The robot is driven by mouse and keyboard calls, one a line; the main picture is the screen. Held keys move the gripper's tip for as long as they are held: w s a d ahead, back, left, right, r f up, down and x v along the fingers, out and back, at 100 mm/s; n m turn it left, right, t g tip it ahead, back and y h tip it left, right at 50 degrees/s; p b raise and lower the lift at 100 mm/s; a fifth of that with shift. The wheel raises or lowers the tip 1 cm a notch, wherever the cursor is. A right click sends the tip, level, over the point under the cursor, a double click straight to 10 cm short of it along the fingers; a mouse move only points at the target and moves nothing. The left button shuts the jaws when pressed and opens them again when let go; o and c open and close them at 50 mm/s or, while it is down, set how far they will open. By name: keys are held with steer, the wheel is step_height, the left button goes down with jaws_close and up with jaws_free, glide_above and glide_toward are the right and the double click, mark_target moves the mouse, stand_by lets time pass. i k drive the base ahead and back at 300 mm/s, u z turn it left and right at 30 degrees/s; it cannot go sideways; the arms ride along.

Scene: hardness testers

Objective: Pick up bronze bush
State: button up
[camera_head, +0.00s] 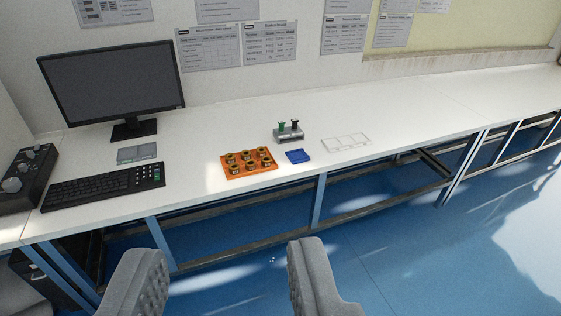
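An orange tray (226,175) lies on the white bench. Several small bronze-coloured bushes (249,166) stand in it in two rows; they look brass and dark, and fine detail is too small to tell. My gripper (222,262) is at the bottom of the view, in front of the bench, well short of the tray.
The bench (380,115) also holds a grey stand (289,135) with green and black pieces, a blue block (298,156), a clear divided tray (345,142), a keyboard (105,186), a monitor (112,85) and a control box (26,178). The bench's right side is clear.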

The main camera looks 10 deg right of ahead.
mark_target(234, 167)
steer(key=u, duration=0.3)
steer(key=i, duration=2.2)
steer(key=z, duration=0.4)
